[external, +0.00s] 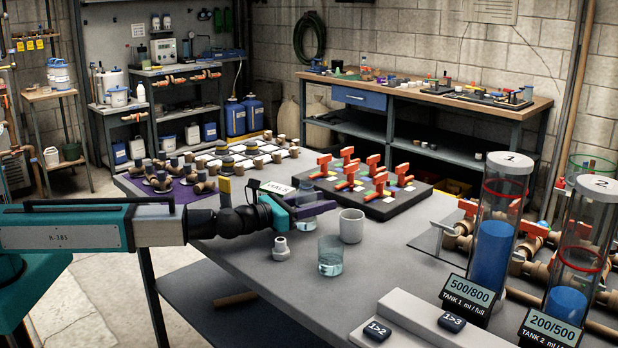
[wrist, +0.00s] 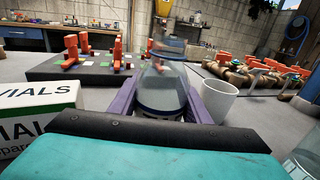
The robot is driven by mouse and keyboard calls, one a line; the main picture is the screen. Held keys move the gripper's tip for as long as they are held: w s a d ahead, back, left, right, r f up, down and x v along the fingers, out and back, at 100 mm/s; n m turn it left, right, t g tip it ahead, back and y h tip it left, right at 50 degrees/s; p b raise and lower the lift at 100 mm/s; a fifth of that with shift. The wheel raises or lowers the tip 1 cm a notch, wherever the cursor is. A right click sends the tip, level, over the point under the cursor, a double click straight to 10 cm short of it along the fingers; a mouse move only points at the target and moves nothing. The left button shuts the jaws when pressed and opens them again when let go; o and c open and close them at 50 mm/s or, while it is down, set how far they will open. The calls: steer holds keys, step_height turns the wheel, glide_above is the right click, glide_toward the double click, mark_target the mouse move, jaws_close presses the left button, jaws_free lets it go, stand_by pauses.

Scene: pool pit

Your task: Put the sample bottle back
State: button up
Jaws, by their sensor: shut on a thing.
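The sample bottle (wrist: 160,88) is clear, with a narrower top and a dark band low on its body, and it looks upright. My gripper (wrist: 160,108) has its purple fingers on both sides of the bottle, shut on it. In the external view, my gripper (external: 312,208) is over the grey table, with the clear bottle (external: 306,187) showing between the fingers. The fingers hide part of the bottle, and I cannot tell whether its base touches the table.
A white mug (external: 351,226) stands right of my gripper, and a glass of water (external: 331,259) nearer the camera. A metal fitting (external: 281,249) and a VIALS box (wrist: 38,115) are close by. Behind is a black board (external: 375,205) of orange-handled valves. Tanks (external: 495,235) stand at right.

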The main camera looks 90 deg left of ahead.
mark_target(297, 207)
steer(key=shift+f, duration=0.15)
steer(key=o, duration=1.1)
steer(key=shift+o, duration=0.2)
steer(key=shift+r, duration=0.25)
steer(key=shift+b+v, duration=0.3)
steer(key=shift+v, duration=3.45)
steer(key=shift+f, duration=0.1)
